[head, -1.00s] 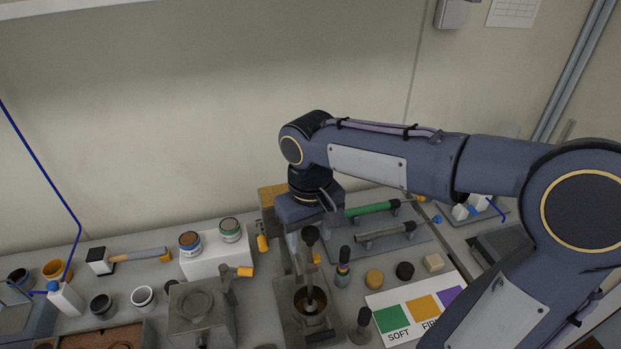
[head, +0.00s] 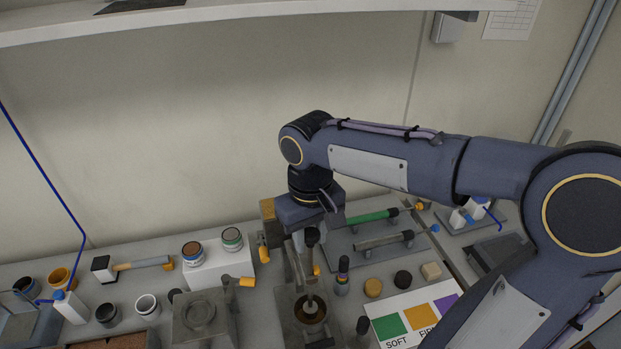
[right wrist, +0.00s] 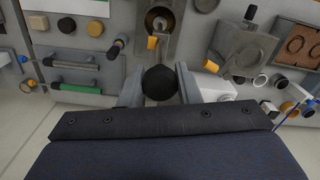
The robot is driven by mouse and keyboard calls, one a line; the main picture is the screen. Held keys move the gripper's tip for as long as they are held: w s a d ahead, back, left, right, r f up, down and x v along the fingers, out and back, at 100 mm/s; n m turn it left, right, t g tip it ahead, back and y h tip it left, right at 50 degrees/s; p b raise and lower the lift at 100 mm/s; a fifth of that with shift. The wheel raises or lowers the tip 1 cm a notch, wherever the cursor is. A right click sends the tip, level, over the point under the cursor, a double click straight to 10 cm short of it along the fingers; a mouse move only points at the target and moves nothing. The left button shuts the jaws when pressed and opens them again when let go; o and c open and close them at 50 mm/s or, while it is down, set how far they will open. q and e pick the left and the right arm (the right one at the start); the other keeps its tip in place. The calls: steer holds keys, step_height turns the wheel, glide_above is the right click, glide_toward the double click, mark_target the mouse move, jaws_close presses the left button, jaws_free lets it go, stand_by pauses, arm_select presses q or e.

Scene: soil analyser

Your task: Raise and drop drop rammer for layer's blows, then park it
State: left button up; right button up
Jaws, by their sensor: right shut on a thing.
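The drop rammer (head: 311,262) is a dark upright rod with a black rounded knob on top, in the middle of the head view. Its lower end is inside the round mould (head: 298,311) on a grey base; whether it touches the soil is hidden. My right gripper (head: 307,241) points down above the mould and is shut on the rammer near its knob. In the right wrist view the knob (right wrist: 160,82) sits between the two fingers, with the mould (right wrist: 160,20) beyond it. My left gripper is not in view.
A grey block fixture (head: 203,318) stands left. A colour card (head: 388,325) lies right, and a rack with a green-handled tool (head: 372,216) is behind it. Two tins stand on a white block (head: 217,266).

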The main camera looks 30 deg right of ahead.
step_height(320, 180, up, 2)
steer(key=shift+r+p, duration=0.1)
steer(key=shift+p, duration=0.45)
steer(key=shift+r+p, duration=0.3)
steer(key=shift+r, duration=1.85)
steer(key=o, duration=1)
steer(key=shift+r, duration=1.45)
